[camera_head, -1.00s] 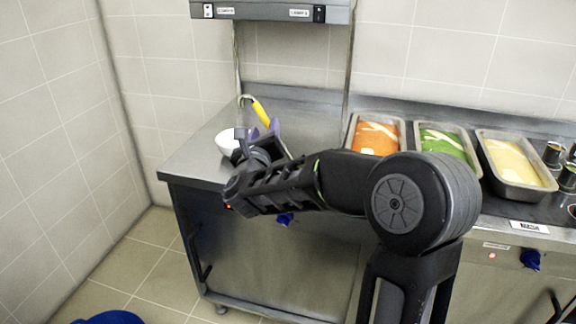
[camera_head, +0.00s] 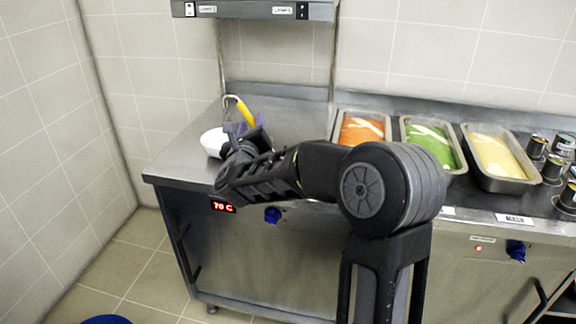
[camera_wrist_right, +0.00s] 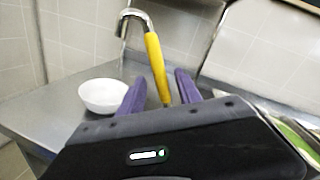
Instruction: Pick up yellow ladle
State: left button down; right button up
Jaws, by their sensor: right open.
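The yellow ladle (camera_head: 246,112) stands near the back left of the steel counter, its yellow handle up and a metal hook at the top. In the right wrist view the ladle handle (camera_wrist_right: 157,66) rises between and beyond the two purple fingers. My right gripper (camera_head: 240,128) is at the ladle; it also shows in the right wrist view (camera_wrist_right: 160,92), open, with no finger seen closed on the handle. The ladle's lower end is hidden behind my gripper. My left gripper is not in view.
A white bowl (camera_head: 213,142) sits just left of my right gripper, on the steel counter (camera_head: 178,163). Food trays with orange (camera_head: 361,131), green (camera_head: 430,148) and cream (camera_head: 497,157) contents stand to the right. A shelf (camera_head: 255,10) hangs above.

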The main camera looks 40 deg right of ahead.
jog(key=p+x, duration=0.1)
jog(key=x, duration=0.4)
jog(key=shift+s+d, duration=0.1)
jog(key=shift+s, duration=0.1)
dwell(0.3)
grip_shut()
dwell(1.3)
